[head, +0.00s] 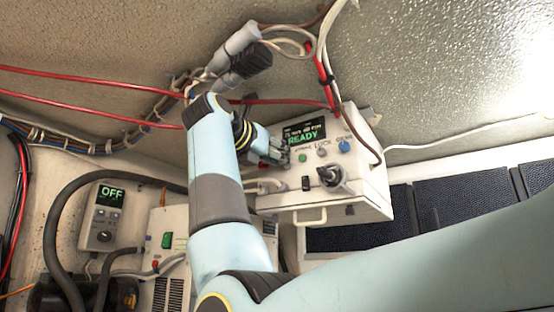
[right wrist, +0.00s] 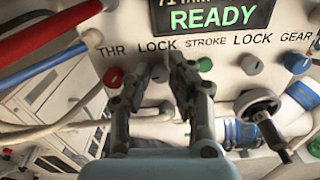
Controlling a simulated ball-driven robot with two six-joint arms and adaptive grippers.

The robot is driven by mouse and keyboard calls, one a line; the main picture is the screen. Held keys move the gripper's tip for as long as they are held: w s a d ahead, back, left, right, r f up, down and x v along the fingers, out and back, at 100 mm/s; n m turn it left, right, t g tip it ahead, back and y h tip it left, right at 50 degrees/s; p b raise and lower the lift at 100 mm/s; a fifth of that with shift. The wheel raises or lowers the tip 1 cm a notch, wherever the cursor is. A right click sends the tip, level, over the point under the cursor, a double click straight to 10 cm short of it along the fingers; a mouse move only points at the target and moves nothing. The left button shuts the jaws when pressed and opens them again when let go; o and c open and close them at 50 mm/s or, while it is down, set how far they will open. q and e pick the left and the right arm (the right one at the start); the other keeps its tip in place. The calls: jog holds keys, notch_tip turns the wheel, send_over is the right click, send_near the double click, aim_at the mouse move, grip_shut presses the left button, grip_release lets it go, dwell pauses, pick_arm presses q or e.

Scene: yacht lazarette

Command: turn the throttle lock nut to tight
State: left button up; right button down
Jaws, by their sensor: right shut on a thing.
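The control box (head: 372,178) is a white unit on the wall, with a green READY display (head: 303,137) and a row of knobs and buttons. In the right wrist view its label THR LOCK (right wrist: 140,49) is just above my fingertips. My right gripper (head: 279,154) reaches the left part of the panel. In the right wrist view the right gripper (right wrist: 158,75) is shut on the throttle lock nut, under that label. The nut is mostly hidden between the fingers, and its turn position cannot be read. My left gripper is not in view.
A red button (right wrist: 113,77) and a green button (right wrist: 204,64) flank my fingers. A grey knob (right wrist: 251,64), a blue knob (right wrist: 297,62) and a dark lever handle (right wrist: 262,105) are further right. Red and white cables run close by on the left. A control unit (head: 103,215) reads OFF.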

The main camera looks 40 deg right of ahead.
jog(key=shift+f+m+b, duration=0.15)
jog(key=shift+m+b, duration=0.75)
jog(key=shift+m, duration=4.05)
jog(key=shift+f+m+b, duration=0.1)
jog(key=shift+m+b, duration=0.8)
jog(key=shift+m, duration=4.05)
jog(key=c, duration=1.2)
grip_release()
jog(key=shift+c, duration=0.2)
jog(key=shift+o, duration=0.2)
